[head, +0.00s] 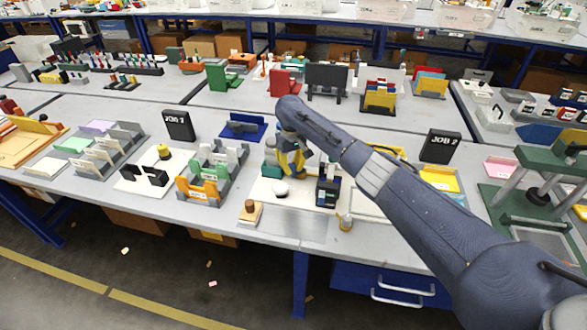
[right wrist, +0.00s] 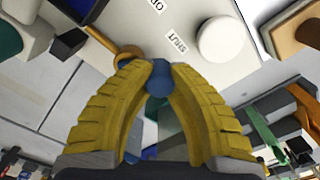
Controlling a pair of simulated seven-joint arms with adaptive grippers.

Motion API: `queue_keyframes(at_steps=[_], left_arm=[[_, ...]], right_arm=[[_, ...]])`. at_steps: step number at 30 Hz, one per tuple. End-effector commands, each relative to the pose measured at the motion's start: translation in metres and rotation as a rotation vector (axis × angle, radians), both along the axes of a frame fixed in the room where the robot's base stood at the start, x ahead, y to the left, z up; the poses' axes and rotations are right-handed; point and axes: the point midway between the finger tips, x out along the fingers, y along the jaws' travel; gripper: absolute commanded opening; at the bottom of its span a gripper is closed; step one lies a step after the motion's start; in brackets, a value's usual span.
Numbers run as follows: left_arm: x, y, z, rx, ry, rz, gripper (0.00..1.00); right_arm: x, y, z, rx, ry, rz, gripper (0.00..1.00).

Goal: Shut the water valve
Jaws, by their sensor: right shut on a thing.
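In the right wrist view the two yellow fingers of my right gripper (right wrist: 160,72) are closed at their tips on a small blue part (right wrist: 160,84), which looks like the valve's handle. A "SHUT" label (right wrist: 177,40) lies on the pale plate just beyond the fingertips. A second, partly cut-off label (right wrist: 155,5) is farther off. A brass-coloured ring (right wrist: 128,53) is beside the fingertips. In the head view my right gripper (head: 292,165) reaches down over the white base plate (head: 305,202), and the valve is mostly hidden there. My left gripper is not in view.
A round white knob (right wrist: 220,38) stands near the fingers; in the head view it is the white dome (head: 281,188). A dark box (head: 328,192) stands right of the gripper. Grey racks with coloured plates (head: 205,180) stand to the left. The front edge has some free table.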

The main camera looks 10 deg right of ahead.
Motion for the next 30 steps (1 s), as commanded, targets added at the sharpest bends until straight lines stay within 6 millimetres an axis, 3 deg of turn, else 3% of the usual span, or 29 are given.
queue_keyframes(at_steps=[9, 26, 27, 30], left_arm=[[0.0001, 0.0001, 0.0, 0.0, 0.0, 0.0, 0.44], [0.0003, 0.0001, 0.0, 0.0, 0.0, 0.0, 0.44], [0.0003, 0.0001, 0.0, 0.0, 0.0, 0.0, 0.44], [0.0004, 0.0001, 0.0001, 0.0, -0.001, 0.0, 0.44]], right_arm=[[0.0059, 0.0016, 0.002, 0.0, -0.004, -0.111, 0.0], [0.0079, 0.0018, 0.0033, 0.001, -0.007, -0.137, 0.0], [0.008, 0.0017, 0.0034, 0.001, -0.007, -0.137, 0.2], [0.0077, 0.0017, 0.0031, 0.0, -0.006, -0.136, 0.32]])
